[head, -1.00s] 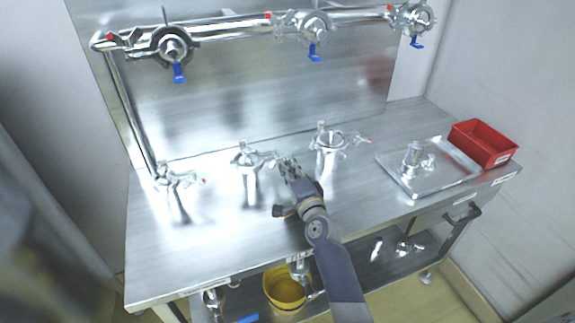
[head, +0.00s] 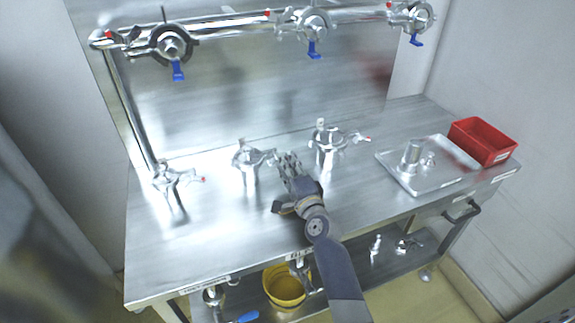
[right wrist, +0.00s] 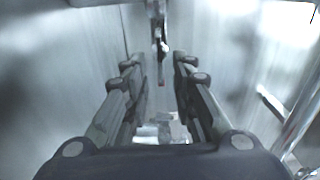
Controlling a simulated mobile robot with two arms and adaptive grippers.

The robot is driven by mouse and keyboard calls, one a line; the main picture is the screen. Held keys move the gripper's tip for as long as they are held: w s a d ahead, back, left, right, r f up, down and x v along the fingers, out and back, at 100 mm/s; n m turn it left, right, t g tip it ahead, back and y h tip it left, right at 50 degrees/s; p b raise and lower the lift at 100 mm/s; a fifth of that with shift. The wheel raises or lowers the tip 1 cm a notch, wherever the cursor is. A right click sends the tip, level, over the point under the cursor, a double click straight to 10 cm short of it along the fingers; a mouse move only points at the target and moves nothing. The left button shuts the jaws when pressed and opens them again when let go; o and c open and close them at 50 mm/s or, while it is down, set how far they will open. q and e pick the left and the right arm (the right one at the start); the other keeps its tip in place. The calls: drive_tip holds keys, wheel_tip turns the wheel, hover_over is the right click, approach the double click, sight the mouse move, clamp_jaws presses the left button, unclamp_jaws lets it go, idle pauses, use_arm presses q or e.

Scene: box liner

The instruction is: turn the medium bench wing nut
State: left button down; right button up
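Three metal clamps with wing nuts stand on the steel bench: a left one (head: 168,177), a middle one (head: 246,160) and a right one (head: 326,139). Which is the medium one is hard to tell by size; my right gripper is at the middle one. My right gripper (head: 287,160) is just right of the middle clamp's wing nut (head: 268,157), fingers pointing at it. In the right wrist view the fingers (right wrist: 157,68) are apart, with a thin metal piece with a reddish end (right wrist: 161,50) between them. Contact is not visible. My left gripper is not in view.
A metal tray (head: 452,172) with small fittings and a red bin (head: 484,140) stand on the bench's right side. A pipe with several blue-handled clamps (head: 172,48) runs along the back. A yellow bucket (head: 285,290) is below. The bench front left is clear.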

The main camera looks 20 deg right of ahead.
drive_tip(key=shift+s, duration=0.15)
drive_tip(key=s, duration=1.1)
drive_tip(key=shift+s, duration=0.35)
drive_tip(key=shift+f, duration=0.1)
